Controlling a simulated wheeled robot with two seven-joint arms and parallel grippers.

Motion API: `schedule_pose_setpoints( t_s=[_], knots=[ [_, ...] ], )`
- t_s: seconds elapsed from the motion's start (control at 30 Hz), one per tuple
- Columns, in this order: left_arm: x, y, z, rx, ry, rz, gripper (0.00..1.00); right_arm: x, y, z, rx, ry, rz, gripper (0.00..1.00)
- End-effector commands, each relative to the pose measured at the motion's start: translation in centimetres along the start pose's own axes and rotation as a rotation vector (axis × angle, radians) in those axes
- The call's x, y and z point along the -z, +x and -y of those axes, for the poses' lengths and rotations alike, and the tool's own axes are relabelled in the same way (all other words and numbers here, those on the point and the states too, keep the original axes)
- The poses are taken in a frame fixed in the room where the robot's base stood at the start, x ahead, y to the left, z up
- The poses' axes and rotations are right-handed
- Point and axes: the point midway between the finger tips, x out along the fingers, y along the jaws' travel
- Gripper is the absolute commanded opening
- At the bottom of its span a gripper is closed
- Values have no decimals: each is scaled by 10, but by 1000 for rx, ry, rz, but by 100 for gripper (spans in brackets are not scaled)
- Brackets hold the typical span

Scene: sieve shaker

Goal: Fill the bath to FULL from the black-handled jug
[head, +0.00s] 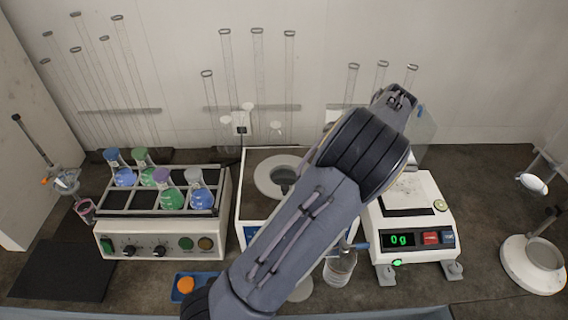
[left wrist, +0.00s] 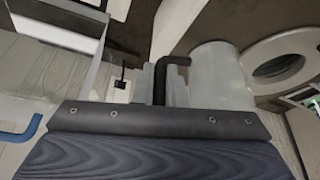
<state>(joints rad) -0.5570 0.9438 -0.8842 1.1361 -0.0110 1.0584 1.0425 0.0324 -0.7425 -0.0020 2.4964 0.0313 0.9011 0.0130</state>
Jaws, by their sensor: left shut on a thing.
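My left arm crosses the middle of the head view and hides much of what lies behind it. The end of my left gripper (head: 397,98) shows at the upper right of that arm; its fingertips are hidden. In the left wrist view a black handle (left wrist: 172,66) rises beyond the gripper's edge, beside the jug's grey, cloudy body (left wrist: 222,75). My left gripper is shut on the black-handled jug. The bath (head: 255,160) is the white box at the centre, with a round ringed opening. Its front and right side are partly covered by my arm, and its level mark cannot be read.
A rack of stoppered flasks (head: 160,200) stands left of the bath. A balance (head: 415,218) reading 0 g stands to the right. A blue-handled jug (head: 340,268) is partly behind my arm. A blue tray (head: 207,281) lies in front. A round white stand (head: 535,262) is far right.

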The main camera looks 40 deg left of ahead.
Motion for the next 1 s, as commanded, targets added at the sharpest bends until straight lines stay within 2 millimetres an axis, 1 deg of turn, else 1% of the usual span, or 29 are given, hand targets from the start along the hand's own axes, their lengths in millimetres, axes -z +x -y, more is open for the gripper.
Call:
schedule_pose_setpoints(
  t_s=[0.2,0.47,0.67,0.93,1.0],
  knots=[
    [-1,4,0,-1,0,-2,0,0,0,0,0,0,0,36],
    [0,3,1,-7,-3,-2,0,0,-1,0,0,0,0,36],
    [3,-4,4,-54,-23,8,0,1,-1,0,0,0,0,36],
    [10,-18,12,-173,-75,33,0,0,-1,0,0,0,0,36],
    [11,-17,15,-203,-86,41,0,0,-1,0,0,0,0,36]
  ],
)
